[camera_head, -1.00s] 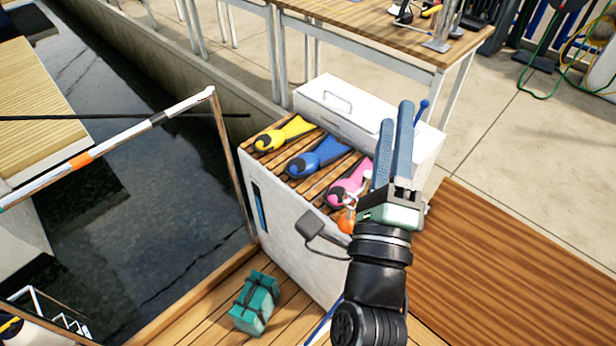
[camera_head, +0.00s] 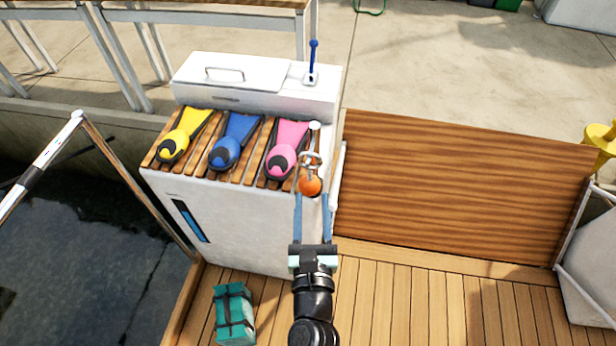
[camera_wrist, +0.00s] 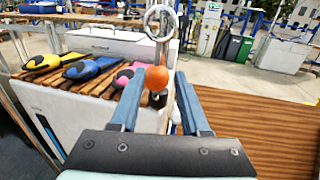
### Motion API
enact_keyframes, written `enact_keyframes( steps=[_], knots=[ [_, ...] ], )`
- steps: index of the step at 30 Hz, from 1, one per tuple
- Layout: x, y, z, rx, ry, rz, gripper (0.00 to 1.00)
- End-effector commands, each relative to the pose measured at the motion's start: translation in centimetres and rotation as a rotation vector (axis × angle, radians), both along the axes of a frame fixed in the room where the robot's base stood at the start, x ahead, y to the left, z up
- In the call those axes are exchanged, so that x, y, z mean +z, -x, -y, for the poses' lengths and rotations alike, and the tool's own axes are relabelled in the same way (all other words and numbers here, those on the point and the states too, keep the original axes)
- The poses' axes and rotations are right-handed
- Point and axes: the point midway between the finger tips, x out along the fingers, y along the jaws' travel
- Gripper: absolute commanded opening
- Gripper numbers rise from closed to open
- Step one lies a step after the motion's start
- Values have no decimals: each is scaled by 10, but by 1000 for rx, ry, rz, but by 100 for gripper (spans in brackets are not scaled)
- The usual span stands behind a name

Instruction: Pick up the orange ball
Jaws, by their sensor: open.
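The orange ball (camera_head: 310,185) sits at the right front corner of the slatted bench top, beside the pink fin. A metal ring or shackle shows just behind it. In the wrist view the orange ball (camera_wrist: 157,78) appears ahead, between the fingers and near their tips, with the metal ring above it. My gripper (camera_head: 312,200) is open, its two blue fingers pointing toward the ball. In the wrist view my gripper (camera_wrist: 157,95) holds nothing. I cannot tell how much depth separates the fingertips from the ball.
Yellow (camera_head: 184,136), blue (camera_head: 236,140) and pink (camera_head: 287,150) fins lie on the wooden slats left of the ball. A white box (camera_head: 250,85) stands behind. A teal strapped bundle (camera_head: 234,314) lies on the deck. A brown wooden panel (camera_head: 450,190) stands right.

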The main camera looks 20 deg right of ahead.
Motion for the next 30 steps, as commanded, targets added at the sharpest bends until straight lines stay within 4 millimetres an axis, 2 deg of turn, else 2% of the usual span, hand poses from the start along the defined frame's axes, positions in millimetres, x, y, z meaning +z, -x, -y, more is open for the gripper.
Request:
enact_keyframes(
  steps=[3, 8, 14, 18, 28, 30],
  knots=[
    [1, -11, 4, 1, 1, 0, 46],
    [3, -19, 7, 1, 1, 1, 46],
    [12, -43, 15, 2, 2, 0, 46],
    [9, -58, 21, 2, 2, -1, 46],
    [8, -64, 23, 2, 1, -2, 46],
    [9, -64, 23, 2, 1, -2, 35]
  ],
)
